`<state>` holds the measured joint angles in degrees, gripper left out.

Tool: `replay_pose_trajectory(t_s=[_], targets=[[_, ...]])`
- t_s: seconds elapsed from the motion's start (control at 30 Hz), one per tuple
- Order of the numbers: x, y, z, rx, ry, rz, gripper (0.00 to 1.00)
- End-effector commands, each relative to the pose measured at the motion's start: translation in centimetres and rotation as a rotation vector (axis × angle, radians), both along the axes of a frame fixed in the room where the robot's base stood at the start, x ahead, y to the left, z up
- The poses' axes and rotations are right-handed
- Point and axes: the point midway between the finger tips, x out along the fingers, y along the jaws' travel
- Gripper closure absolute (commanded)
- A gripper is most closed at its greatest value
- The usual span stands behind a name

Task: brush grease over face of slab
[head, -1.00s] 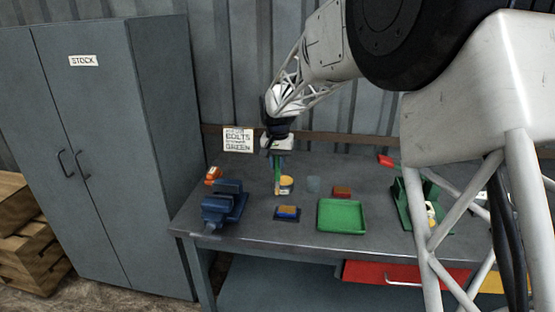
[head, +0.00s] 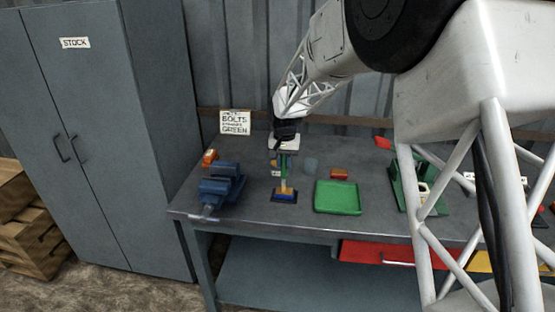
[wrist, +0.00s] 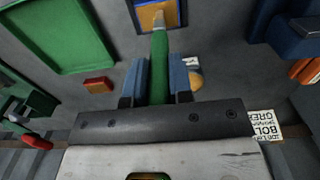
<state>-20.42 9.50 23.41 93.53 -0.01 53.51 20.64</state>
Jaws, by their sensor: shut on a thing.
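My gripper (head: 283,160) is shut on a brush with a green handle (wrist: 159,65). The brush points down, and its tan bristles (wrist: 158,16) are over the slab, a small blue block with an orange-brown top (head: 285,197) on a dark base. The slab is at the top edge of the wrist view (wrist: 143,16), partly cut off. I cannot tell whether the bristles touch its face. A pale pot with an orange top (wrist: 195,79) stands beside the right finger in the wrist view; in the head view it is mostly hidden behind my gripper.
A green tray (head: 338,197) lies right of the slab, with a red-orange block (head: 339,174) behind it. A blue vise (head: 221,190) stands left. A green fixture (head: 404,184) stands at right.

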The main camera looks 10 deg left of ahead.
Motion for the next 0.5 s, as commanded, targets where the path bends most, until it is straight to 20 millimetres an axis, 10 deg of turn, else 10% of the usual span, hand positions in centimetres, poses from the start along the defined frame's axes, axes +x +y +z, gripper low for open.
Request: replay_pose_trajectory(t_s=[0.5], targets=[[0.0,-3.1,0.0,0.0,0.001,0.001,1.0]])
